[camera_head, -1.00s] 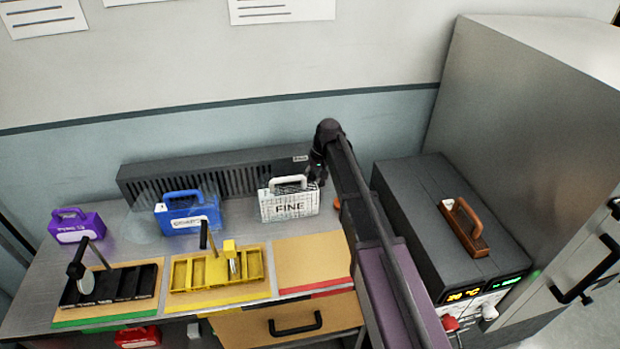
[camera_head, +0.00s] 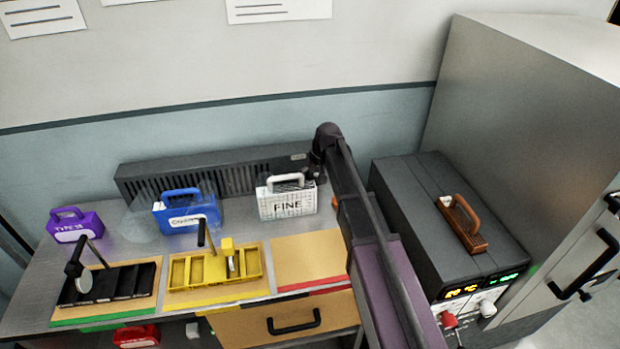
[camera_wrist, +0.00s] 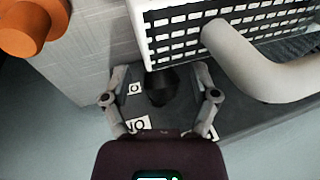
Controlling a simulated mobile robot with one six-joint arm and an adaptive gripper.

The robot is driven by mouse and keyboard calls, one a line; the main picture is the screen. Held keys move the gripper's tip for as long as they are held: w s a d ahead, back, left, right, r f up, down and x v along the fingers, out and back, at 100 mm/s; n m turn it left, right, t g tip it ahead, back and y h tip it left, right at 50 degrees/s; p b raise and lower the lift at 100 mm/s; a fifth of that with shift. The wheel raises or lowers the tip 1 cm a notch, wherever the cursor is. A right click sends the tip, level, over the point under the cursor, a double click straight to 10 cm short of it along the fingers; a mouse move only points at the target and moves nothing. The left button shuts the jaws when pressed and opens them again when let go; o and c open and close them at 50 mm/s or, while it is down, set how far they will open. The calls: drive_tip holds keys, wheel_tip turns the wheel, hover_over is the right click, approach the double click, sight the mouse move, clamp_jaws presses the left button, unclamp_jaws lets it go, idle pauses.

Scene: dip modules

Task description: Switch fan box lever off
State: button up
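The fan box (camera_head: 180,181) is a long dark grey slatted box against the wall at the back of the bench. Its right end is hidden behind my arm in the head view. In the wrist view its dark surface (camera_wrist: 255,121) carries white labels marked I and O (camera_wrist: 137,124). A black lever knob (camera_wrist: 160,86) stands there between my two fingers. My gripper (camera_wrist: 160,78) is open, with one finger on each side of the knob. Whether a finger touches it I cannot tell. The fingers are hidden by the arm in the head view.
A white case marked FINE (camera_head: 287,204) stands close to my gripper, its handle (camera_wrist: 262,70) near the right finger. An orange cylinder (camera_wrist: 28,27) is at the wrist view's upper left. A dark oven-like box (camera_head: 420,210) stands right of my arm. A blue case (camera_head: 187,214) stands further left.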

drive_tip(key=shift+s+r, duration=0.1)
drive_tip(key=shift+r, duration=0.05)
drive_tip(key=c, duration=0.4)
drive_tip(key=s+d+r+t+p, duration=0.1)
drive_tip(key=r+p, duration=0.3)
drive_tip(key=s+r+t+p, duration=0.1)
drive_tip(key=r+p, duration=0.2)
drive_tip(key=r, duration=0.1)
drive_tip(key=d+r+m+t+p, duration=0.1)
drive_tip(key=r+p, duration=0.3)
drive_tip(key=shift+s+d+r+h+p, duration=0.15)
drive_tip(key=shift+s+d+h+p, duration=0.15)
drive_tip(key=shift+s+p, duration=0.1)
drive_tip(key=b+x, duration=0.8)
drive_tip(key=x, duration=0.1)
drive_tip(key=b+x, duration=0.4)
drive_tip(key=x, duration=0.1)
drive_tip(key=shift+w+d+r+b, duration=0.1)
drive_tip(key=shift+w+r+b, duration=0.05)
drive_tip(key=shift+w+b, duration=0.15)
clamp_jaws()
